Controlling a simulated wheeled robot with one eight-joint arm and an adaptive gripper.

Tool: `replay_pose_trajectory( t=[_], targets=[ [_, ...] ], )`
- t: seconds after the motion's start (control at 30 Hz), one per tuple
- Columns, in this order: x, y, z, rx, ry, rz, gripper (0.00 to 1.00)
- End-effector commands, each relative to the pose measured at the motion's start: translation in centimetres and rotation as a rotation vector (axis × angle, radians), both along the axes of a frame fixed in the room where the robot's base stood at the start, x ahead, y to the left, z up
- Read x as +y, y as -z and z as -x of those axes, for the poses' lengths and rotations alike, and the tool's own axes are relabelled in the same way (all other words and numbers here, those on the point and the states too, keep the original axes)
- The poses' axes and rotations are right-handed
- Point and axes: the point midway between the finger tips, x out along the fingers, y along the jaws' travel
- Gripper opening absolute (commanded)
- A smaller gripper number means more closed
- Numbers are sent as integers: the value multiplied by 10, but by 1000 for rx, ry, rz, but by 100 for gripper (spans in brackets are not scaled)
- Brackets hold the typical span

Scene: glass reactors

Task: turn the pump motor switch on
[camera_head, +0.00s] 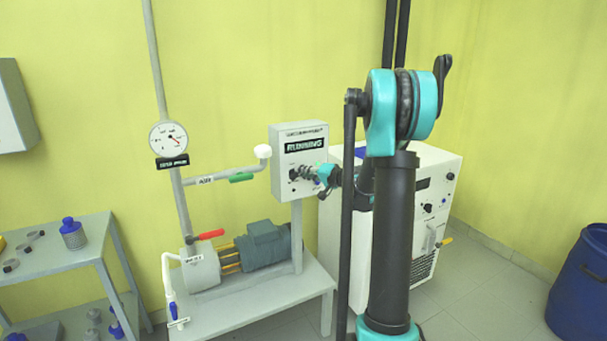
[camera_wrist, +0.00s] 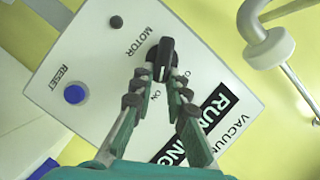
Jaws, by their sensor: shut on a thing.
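The pump motor switch is a black rotary knob (camera_wrist: 163,55) beside the MOTOR label on a white control box (camera_wrist: 85,65). In the wrist view my gripper (camera_wrist: 159,76) has its two fingertips on either side of the knob's handle, shut on it. ON shows beside the fingers; another label is partly hidden by them. The box's black display (camera_wrist: 208,115) reads RUNNING, partly covered by a finger.
A blue RESET button (camera_wrist: 74,94) and a small dark button (camera_wrist: 116,21) are on the panel. Below the box, a green-grey motor and pump (camera_head: 262,245) sit on a grey bench. A white cabinet (camera_head: 435,200) stands behind my arm. A white-capped pipe (camera_head: 262,152) is left of the box.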

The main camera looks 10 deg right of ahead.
Motion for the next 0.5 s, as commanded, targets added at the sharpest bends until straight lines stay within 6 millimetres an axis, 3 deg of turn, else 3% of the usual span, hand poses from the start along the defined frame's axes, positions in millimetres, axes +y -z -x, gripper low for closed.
replay_pose_trajectory(
  t=[0.03, 0.07, 0.2, 0.5],
  targets=[
    [1, -1, -2, -1, 0, -3, 0],
    [1, -1, -2, -1, 0, -3, 18],
    [1, -1, -2, -1, 0, -2, 35],
    [0, 0, -1, 0, 0, 0, 35]
  ],
)
